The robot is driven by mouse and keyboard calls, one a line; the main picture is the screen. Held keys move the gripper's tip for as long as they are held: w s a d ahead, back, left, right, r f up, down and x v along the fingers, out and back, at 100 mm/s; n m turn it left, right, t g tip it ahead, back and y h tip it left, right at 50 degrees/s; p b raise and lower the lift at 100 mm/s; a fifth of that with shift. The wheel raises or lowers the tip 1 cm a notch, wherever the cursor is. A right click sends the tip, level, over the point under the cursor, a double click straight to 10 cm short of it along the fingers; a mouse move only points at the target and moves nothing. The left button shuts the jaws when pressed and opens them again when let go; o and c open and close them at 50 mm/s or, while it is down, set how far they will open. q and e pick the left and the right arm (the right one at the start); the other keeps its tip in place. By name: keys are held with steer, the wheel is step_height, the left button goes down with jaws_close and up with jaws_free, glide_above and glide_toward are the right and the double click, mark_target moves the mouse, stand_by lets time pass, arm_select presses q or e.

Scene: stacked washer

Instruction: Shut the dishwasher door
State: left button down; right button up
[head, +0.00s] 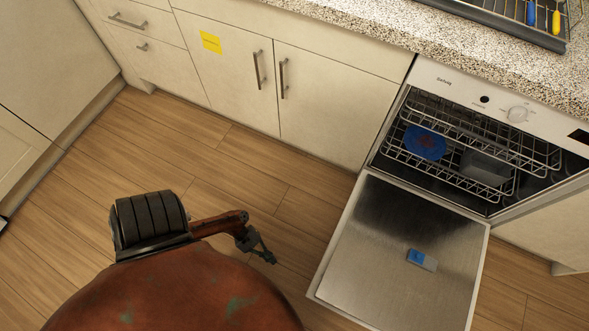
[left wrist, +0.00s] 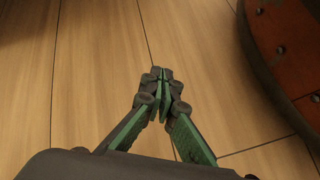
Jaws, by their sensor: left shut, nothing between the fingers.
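The dishwasher (head: 487,100) stands under the counter at the right in the head view. Its door (head: 380,265) is folded down and open, with its metal inner face up. My left gripper (head: 271,258) is to the left of the door, apart from it, over the wooden floor. In the left wrist view the left gripper (left wrist: 161,73) has its fingertips together and holds nothing; only floor shows beyond it. My right gripper is in neither view.
The wire racks (head: 455,165) sit inside the dishwasher, with a blue plate (head: 425,143) in them. Closed cabinets (head: 330,105) line the wall left of it. A drying tray (head: 500,22) stands on the speckled counter (head: 370,25). The floor (head: 140,140) left of the door is clear.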

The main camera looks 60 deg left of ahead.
arm_select(q)
steer(key=w+d+r+n+t+h, duration=0.15)
steer(key=w+r+n+t, duration=0.25)
steer(key=w+r+n, duration=0.45)
steer(key=w+d+f+b, duration=0.1)
steer(key=w+d, duration=0.1)
steer(key=w+d+f+m+b, duration=0.1)
steer(key=w+d+f, duration=0.1)
steer(key=w, duration=0.1)
steer(key=w+d+f+m+h+b, duration=0.1)
steer(key=w+d+f, duration=0.1)
steer(key=d, duration=0.1)
steer(key=shift+w+d+f, duration=0.1)
steer(key=shift+w, duration=0.2)
steer(key=shift+w+r+p, duration=0.2)
steer(key=shift+r+p, duration=0.2)
steer(key=shift+r, duration=1.75)
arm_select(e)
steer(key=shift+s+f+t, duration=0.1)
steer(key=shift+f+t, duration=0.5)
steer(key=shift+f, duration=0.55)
arm_select(q)
steer(key=shift+r, duration=0.1)
